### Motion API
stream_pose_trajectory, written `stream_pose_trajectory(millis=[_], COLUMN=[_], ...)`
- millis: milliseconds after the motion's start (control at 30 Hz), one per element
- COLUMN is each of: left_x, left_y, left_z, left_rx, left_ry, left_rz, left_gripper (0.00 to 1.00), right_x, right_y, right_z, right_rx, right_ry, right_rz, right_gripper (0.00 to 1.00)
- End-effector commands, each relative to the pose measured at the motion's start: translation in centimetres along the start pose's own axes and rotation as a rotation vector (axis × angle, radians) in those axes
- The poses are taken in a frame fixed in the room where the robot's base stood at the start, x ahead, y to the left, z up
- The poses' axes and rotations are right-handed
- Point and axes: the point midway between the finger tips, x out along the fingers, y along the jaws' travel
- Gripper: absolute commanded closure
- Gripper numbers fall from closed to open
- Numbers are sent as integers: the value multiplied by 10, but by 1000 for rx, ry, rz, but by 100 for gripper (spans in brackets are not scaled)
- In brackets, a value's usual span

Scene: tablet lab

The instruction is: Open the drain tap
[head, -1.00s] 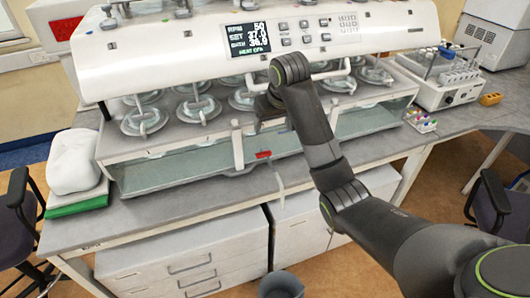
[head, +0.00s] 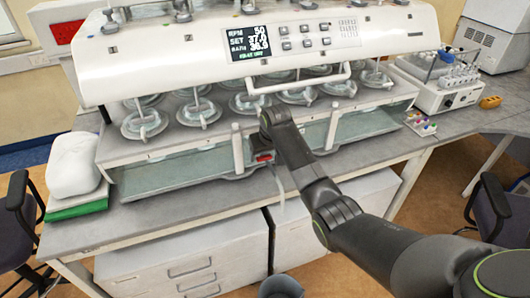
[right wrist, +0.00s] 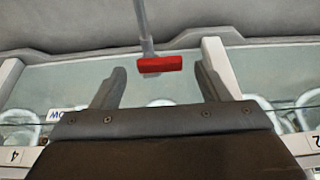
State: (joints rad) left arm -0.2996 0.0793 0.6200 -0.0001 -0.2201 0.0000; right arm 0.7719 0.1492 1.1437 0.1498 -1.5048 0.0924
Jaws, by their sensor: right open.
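The drain tap shows as a small red handle (head: 263,157) at the lower front edge of the water bath (head: 180,176). A pale tube (head: 279,187) hangs below it. In the right wrist view the red handle (right wrist: 160,64) lies crosswise just beyond and between my open fingertips, with the grey tube running away from it. My right gripper (right wrist: 160,78) is open and empty, in front of the bath wall. In the head view my right gripper (head: 260,150) is right at the tap, partly hidden by its own wrist. My left gripper is not in view.
The dissolution tester's control head (head: 220,50) overhangs several vessels above the bath. A dark bucket (head: 281,287) stands on the floor below. A white bag (head: 73,164) is on the left of the bench, and a sampler (head: 440,85) is on the right.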

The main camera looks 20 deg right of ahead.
Motion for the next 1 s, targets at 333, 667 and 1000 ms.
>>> stream_pose_trajectory(millis=[333, 667, 1000], left_x=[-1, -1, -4], left_y=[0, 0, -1], left_z=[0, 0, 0], left_rx=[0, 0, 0], left_ry=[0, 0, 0], left_rz=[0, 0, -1], left_gripper=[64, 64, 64], right_x=[9, 8, 7], right_y=[0, 0, 0], right_z=[0, 0, 0], right_rx=[-1, 0, -14], right_ry=[1, 1, 1], right_rz=[0, 0, -5], right_gripper=[31, 60, 76])
